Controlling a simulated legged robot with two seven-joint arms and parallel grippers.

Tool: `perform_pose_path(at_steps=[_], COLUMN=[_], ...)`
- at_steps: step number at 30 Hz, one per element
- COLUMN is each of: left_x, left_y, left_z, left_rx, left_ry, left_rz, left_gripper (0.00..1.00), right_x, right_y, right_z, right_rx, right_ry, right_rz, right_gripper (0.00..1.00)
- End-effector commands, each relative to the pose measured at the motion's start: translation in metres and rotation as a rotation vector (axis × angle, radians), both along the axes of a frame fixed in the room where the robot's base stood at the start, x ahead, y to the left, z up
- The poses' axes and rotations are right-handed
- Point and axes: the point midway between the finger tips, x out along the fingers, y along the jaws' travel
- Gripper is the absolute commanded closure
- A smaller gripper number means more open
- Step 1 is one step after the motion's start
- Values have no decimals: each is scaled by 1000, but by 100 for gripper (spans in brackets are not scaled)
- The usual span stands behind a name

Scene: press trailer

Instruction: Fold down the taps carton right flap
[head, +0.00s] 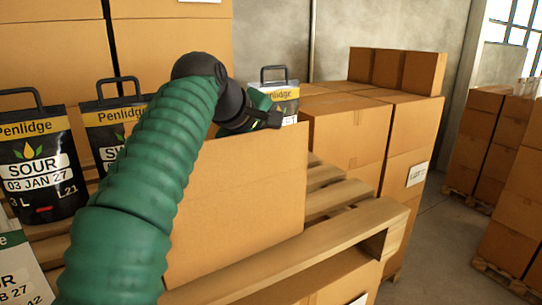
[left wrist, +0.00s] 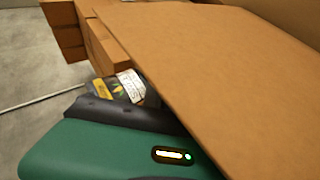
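A plain brown cardboard panel (head: 245,195) stands upright in the middle of the head view, and I take it as part of the taps carton. The carton's inside and its other flaps cannot be made out. My left arm, in a green sleeve, crosses in front of it. My left gripper (head: 268,118) is dark and lies at the panel's top edge; whether it touches is unclear. In the left wrist view a large cardboard face (left wrist: 225,70) fills the right side, close to the green wrist housing. The fingertips are too hidden to judge. My right gripper is not in view.
Black Penlidge bags (head: 35,155) with handles stand at the left. Another bag (head: 285,98) is behind my gripper. A wooden pallet (head: 345,225) lies under and beside the panel. Stacked cartons (head: 350,130) stand behind to the right. Bare floor (head: 435,240) shows at the right.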

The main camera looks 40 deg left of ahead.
Motion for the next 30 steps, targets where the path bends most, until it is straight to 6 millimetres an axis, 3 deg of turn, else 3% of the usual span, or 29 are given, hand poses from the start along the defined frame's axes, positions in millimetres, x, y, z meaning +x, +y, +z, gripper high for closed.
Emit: perform_pose_path(at_steps=[5, 19, 24, 30], left_x=[-2, -2, -2, -2], left_y=[1, 1, 1, 1], left_z=[-5, -3, -3, -3], left_rx=[-16, -21, -20, -19], left_ry=[-42, -56, -56, -56], left_rz=[3, 2, 1, 0], left_gripper=[100, 100, 75, 75], right_x=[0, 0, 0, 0], right_y=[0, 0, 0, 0], right_z=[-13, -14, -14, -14], right_rx=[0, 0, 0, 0], right_ry=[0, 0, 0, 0], right_rz=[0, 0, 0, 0], right_gripper=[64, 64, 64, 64])
